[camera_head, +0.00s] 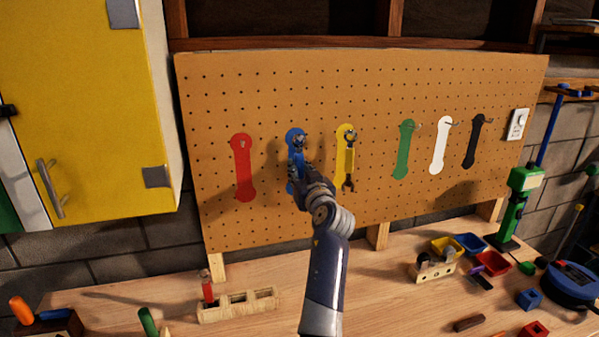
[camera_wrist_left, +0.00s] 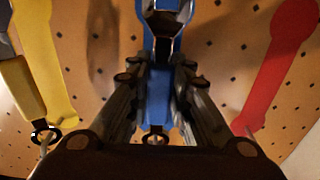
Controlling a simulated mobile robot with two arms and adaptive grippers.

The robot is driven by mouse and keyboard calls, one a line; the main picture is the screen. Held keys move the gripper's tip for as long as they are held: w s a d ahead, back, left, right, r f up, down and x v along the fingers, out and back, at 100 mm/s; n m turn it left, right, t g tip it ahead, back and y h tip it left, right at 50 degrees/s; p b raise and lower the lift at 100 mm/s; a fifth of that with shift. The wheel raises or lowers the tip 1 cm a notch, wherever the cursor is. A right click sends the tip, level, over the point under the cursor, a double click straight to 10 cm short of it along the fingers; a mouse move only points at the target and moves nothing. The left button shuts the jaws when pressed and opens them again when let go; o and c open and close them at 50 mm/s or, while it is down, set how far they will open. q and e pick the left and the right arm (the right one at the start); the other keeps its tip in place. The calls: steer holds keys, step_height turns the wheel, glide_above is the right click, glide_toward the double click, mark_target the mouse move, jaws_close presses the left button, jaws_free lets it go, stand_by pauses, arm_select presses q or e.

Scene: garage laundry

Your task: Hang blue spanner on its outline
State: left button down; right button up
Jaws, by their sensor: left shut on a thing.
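The blue spanner (camera_head: 298,149) is upright against the pegboard, over its blue outline (camera_head: 290,186). My left gripper (camera_head: 302,177) is shut on its handle and covers much of it. The spanner's metal ring end is up by the peg at the top of the outline. In the left wrist view, which is upside down, the blue spanner (camera_wrist_left: 158,95) runs between the fingers of my left gripper (camera_wrist_left: 157,75). Its ring shows near the bottom there; I cannot tell whether it is around the peg. My right gripper is not in view.
A yellow spanner (camera_head: 349,165) hangs just right on the yellow outline. The red outline (camera_head: 243,170) at left is bare, as are green, white and black ones at right. Below, the workbench (camera_head: 260,290) holds a wooden block (camera_head: 237,307) and several small bins. A yellow cabinet (camera_head: 85,110) stands left.

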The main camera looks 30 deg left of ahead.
mark_target(302, 138)
arm_select(q)
steer(key=c, duration=1.4)
jaws_free()
steer(key=shift+f, duration=0.1)
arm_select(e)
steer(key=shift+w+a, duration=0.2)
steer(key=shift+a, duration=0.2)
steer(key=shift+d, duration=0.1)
arm_select(q)
step_height(302, 138, up, 10)
steer(key=shift+r, duration=0.1)
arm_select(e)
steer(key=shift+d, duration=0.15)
